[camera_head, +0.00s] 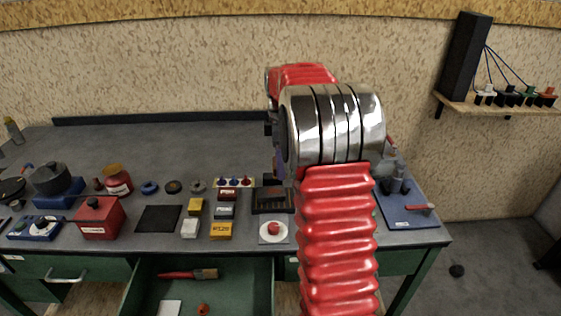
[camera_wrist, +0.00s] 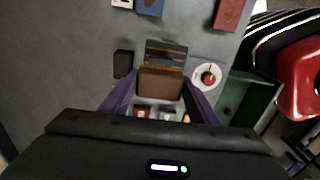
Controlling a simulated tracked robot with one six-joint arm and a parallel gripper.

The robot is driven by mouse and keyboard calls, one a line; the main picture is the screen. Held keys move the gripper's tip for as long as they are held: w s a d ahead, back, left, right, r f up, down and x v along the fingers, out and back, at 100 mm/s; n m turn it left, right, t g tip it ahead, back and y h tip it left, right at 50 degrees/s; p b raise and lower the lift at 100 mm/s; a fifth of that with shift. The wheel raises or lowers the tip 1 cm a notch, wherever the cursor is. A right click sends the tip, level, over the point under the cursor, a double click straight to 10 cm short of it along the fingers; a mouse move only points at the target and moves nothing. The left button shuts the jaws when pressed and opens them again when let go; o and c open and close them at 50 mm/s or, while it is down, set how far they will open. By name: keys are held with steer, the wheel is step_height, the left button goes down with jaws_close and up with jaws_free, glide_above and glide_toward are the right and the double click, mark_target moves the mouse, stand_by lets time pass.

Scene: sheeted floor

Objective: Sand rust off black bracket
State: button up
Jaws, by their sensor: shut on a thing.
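My gripper (camera_wrist: 160,92) has its two purple-grey fingers on either side of a brown block (camera_wrist: 160,84) and is shut on it. In the wrist view a dark piece with a rusty orange-brown strip, which looks like the black bracket (camera_wrist: 166,50), lies just beyond the block. The block hides part of it, and I cannot tell whether they touch. In the head view a black tray-like piece with a dark brownish middle (camera_head: 272,208) sits on the bench beside my arm. My arm hides most of the gripper there.
A white plate with a red round thing (camera_wrist: 198,84) lies beside the bracket. Small coloured blocks (camera_head: 221,231), a black mat (camera_head: 158,218) and a red can (camera_head: 100,220) stand to the left. An open green drawer (camera_head: 200,295) juts out at the front. A blue board (camera_head: 405,216) lies right.

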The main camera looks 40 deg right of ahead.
steer(key=shift+s+d, duration=0.25)
steer(key=shift+d, duration=0.1)
